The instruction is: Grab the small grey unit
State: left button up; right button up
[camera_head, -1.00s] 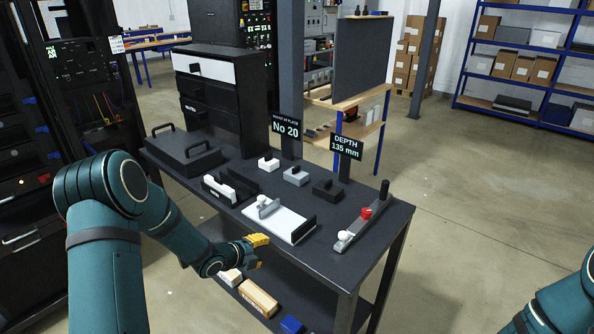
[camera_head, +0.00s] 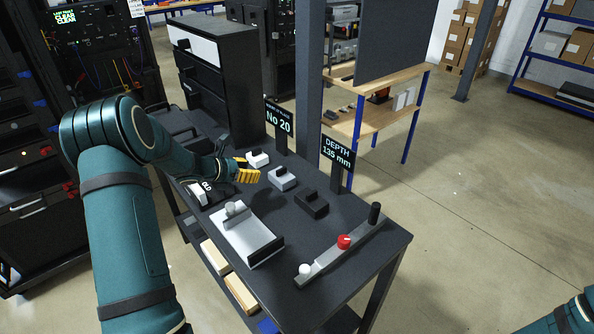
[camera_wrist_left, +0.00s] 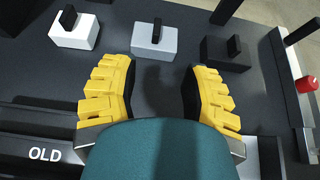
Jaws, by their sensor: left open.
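The small grey unit (camera_head: 282,178) is a light grey block with a black knob on top. It stands on the dark table between a white block (camera_head: 257,160) and a black block (camera_head: 311,204). My left gripper (camera_head: 247,172) is above the table, just left of the grey unit, with yellow fingers apart and nothing between them. In the left wrist view the grey unit (camera_wrist_left: 153,42) lies ahead of the open fingers (camera_wrist_left: 160,90), roughly centred between them and apart from them. My right gripper is not visible; only part of my right arm shows at the lower right.
A white plate fixture (camera_head: 245,238) and a bar with a red knob (camera_head: 343,242) lie on the table nearer the front. A block marked OLD (camera_head: 207,193) is under my left arm. Signs reading No 20 (camera_head: 279,120) and DEPTH 135 mm (camera_head: 337,155) stand behind.

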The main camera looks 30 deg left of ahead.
pick_arm(q)
send_near(280, 169)
jog(key=x, duration=0.5)
jog(key=shift+s+d, duration=0.2)
jog(key=shift+d, duration=0.05)
jog(key=shift+a+x, duration=0.2)
jog(key=shift+x, duration=2.65)
jog(key=shift+w, duration=0.1)
grip_shut()
